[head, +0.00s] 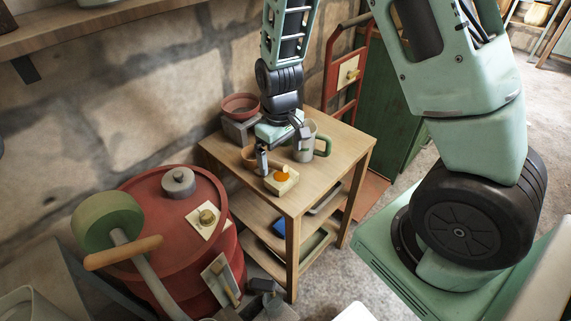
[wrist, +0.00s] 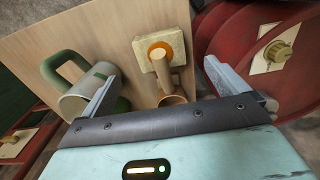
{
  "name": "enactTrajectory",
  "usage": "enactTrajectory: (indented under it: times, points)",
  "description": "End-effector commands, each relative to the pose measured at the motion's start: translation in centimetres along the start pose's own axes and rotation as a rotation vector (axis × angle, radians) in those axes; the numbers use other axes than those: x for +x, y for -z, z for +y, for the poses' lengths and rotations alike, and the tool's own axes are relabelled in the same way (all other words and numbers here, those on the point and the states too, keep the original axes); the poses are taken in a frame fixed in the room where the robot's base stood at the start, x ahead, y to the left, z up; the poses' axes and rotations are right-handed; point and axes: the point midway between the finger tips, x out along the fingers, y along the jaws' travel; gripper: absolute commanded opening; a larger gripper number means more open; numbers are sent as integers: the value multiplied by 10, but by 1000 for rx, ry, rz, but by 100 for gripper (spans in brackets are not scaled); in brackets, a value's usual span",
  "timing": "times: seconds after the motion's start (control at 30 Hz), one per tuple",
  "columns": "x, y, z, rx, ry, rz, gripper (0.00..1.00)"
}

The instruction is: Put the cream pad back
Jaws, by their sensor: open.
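A square cream pad (head: 291,187) lies on the near part of the small wooden table, with an orange round piece on top. It also shows in the wrist view (wrist: 146,52), beyond my fingertips. My gripper (head: 282,150) is open above the table, fingers pointing down. In the wrist view its fingers (wrist: 160,86) are wide apart, with nothing gripped. A brown wooden cup-like piece (wrist: 172,84) shows between them, beside the pad. Other cream plates with brass knobs are on the red drum (head: 197,229) and the red hand truck (head: 347,73).
A grey mug with a green handle (head: 302,152) stands close to my gripper on the table (head: 323,178). A reddish bowl (head: 241,106) sits on a grey block at the back. The red drum (head: 150,205) stands left of the table. Bare tabletop shows at the front right.

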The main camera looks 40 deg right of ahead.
Motion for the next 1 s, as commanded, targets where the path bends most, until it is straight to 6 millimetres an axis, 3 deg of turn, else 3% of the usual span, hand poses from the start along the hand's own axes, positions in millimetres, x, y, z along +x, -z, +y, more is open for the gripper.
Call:
enactTrajectory:
  times: [0.1, 0.3, 0.37, 0.47, 0.6, 0.7, 0.83, 1.0]
  points:
    - [-20, 1, 0, -2, 0, 4, 98]
    - [-38, 0, -6, -10, 6, 3, 98]
    - [-46, -3, -22, -29, 19, 8, 98]
    - [-70, -16, -71, -100, 57, 18, 98]
    - [-110, -61, -150, -244, 96, 24, 98]
    - [-130, -102, -188, -340, 93, 21, 98]
    - [-143, -144, -212, -429, 69, 21, 98]
    - [-148, -168, -220, -474, 49, 19, 98]
